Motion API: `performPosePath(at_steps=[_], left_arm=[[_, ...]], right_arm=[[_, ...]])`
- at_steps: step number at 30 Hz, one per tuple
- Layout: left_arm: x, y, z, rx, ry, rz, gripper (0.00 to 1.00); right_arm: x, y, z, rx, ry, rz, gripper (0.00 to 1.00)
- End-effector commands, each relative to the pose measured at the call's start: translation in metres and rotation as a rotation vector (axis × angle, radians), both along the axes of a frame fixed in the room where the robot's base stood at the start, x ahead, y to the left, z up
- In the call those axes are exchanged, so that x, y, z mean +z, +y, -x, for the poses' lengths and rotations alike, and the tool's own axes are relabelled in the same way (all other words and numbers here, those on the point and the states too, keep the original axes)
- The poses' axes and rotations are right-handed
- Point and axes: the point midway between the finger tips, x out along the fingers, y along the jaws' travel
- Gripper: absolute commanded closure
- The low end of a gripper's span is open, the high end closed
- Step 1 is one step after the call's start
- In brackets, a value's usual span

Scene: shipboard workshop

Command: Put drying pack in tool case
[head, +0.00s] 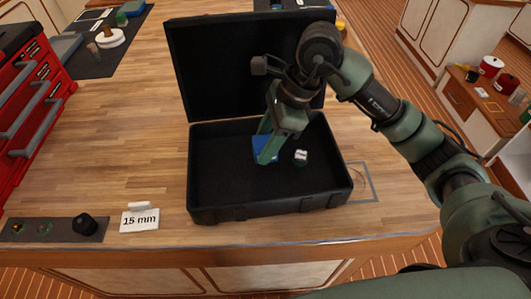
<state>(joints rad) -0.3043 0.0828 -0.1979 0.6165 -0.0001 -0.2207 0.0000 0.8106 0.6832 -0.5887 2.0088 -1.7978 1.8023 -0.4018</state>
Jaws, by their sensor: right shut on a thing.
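The black tool case (215,213) stands open on the wooden bench, its lid (215,70) raised at the back. My right gripper (265,150) reaches down into the case from the upper right. It is shut on a blue pack (259,142), which looks like the drying pack; the fingers partly hide it. The pack is inside the case's walls, low near the floor; I cannot tell whether it touches the floor. A small dark thing with a white top (301,155) sits in the case to the right of the fingers. My left gripper is not in view.
A "15 mm" card (140,220) and a dark strip with small parts (50,230) lie at the front left. A red tool chest (30,90) stands at the left. A dark mat (95,60) with items is at the back left. Bare bench lies left of the case.

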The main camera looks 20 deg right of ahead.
Motion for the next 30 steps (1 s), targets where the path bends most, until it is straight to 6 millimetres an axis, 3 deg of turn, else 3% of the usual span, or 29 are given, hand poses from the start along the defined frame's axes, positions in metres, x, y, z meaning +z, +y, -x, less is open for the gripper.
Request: performPosePath(at_steps=[13, 26, 27, 28, 30], left_arm=[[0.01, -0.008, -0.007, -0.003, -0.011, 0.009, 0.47], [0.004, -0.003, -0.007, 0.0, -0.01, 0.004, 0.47], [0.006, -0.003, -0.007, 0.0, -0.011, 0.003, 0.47], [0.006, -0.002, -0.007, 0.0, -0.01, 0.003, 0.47], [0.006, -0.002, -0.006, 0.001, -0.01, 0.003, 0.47]], right_arm=[[-0.049, 0.0, 0.0, 0.0, 0.002, -0.001, 0.97], [-0.056, 0.0, -0.001, 0.001, -0.001, -0.001, 0.97], [-0.054, 0.0, 0.0, 0.0, -0.001, -0.001, 0.44], [-0.054, 0.0, 0.0, 0.0, -0.001, -0.001, 0.36], [-0.054, 0.0, 0.0, 0.0, -0.001, -0.001, 0.33]])
